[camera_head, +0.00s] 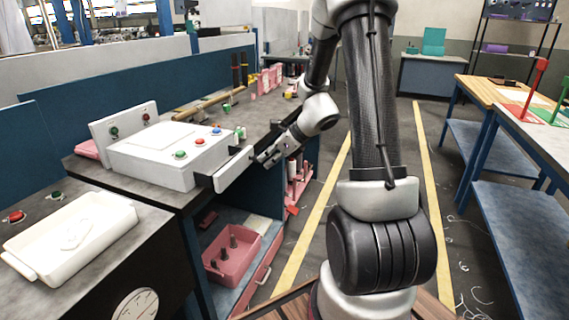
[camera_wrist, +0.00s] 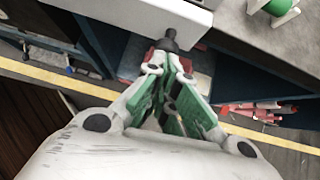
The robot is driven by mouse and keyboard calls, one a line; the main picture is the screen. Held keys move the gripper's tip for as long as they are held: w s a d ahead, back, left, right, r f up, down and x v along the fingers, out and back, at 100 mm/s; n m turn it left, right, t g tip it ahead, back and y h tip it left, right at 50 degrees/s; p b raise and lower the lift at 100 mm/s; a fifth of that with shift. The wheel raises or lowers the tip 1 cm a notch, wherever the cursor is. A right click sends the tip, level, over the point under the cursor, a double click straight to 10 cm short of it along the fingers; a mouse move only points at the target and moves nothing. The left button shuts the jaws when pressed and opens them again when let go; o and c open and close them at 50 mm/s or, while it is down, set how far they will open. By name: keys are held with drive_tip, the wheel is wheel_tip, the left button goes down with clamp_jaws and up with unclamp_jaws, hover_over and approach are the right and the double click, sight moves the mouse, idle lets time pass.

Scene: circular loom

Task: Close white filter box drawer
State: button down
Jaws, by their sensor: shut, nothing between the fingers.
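The white filter box (camera_head: 165,152) stands on the grey workbench in the head view, with coloured buttons on its top. Its white drawer front (camera_head: 234,169) stands out from the box on the side toward my arm, with a dark gap behind it. In the wrist view a white front (camera_wrist: 150,15) crosses the top, with a dark knob (camera_wrist: 168,40) at its lower edge. My gripper (camera_head: 262,158) is beside the drawer front. In the wrist view my gripper (camera_wrist: 166,62) is shut and empty, its tips close to the knob; I cannot tell whether they touch.
A white tray (camera_head: 75,240) lies on the nearer bench at left. A pink bin (camera_head: 232,255) sits on the shelf under the bench. Rods (camera_head: 210,105) lie on the bench behind the box. The floor aisle between yellow lines (camera_head: 310,225) is at the right of the bench.

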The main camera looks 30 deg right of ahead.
sight(249, 151)
drive_tip(key=w+a, duration=0.1)
drive_tip(key=w, duration=0.1)
drive_tip(key=w+a, duration=0.4)
drive_tip(key=shift+w, duration=0.2)
drive_tip(key=shift+r, duration=0.1)
